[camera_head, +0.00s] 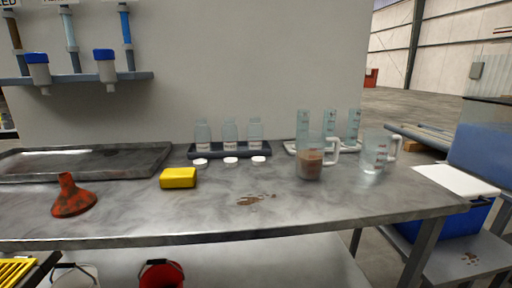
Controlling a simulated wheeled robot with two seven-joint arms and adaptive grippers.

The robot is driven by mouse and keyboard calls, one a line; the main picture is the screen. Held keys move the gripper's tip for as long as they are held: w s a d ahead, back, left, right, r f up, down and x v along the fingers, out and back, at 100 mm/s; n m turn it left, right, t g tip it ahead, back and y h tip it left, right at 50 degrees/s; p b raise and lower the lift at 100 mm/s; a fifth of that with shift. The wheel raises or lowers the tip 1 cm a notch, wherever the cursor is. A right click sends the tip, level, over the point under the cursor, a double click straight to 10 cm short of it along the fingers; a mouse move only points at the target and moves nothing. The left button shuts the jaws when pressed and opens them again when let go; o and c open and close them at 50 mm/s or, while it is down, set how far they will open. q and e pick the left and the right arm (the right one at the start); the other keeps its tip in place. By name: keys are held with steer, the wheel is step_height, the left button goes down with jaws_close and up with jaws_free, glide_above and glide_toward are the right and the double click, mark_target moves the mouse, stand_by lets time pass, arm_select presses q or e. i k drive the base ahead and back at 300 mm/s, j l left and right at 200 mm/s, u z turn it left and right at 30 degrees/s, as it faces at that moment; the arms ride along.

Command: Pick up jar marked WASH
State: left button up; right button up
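Three clear jars with pale labels stand upright in a dark rack (270,152) at the back of the metal table: a left jar (203,134), a middle jar (230,133) and a right jar (255,132). Their labels are too small to read, so I cannot tell which one is marked WASH. Their lower parts are hidden by the rack. Three white lids lie on the table in front: a left lid (201,162), a middle lid (231,160) and a right lid (259,159). Neither of my grippers is in view.
A yellow sponge (178,178), an orange-red funnel (74,197) and a dark tray (84,160) are at left. A jug with brown contents (309,165), a clear jug (374,155) and several clear cylinders (353,124) stand right. A brown spill (254,200) marks the front.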

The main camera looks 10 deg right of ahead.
mark_target(254, 130)
steer(key=k+l+z, duration=0.25)
steer(key=k+l, duration=0.15)
steer(key=k+l+z, duration=0.3)
steer(key=k+l, duration=0.1)
steer(key=l, duration=0.05)
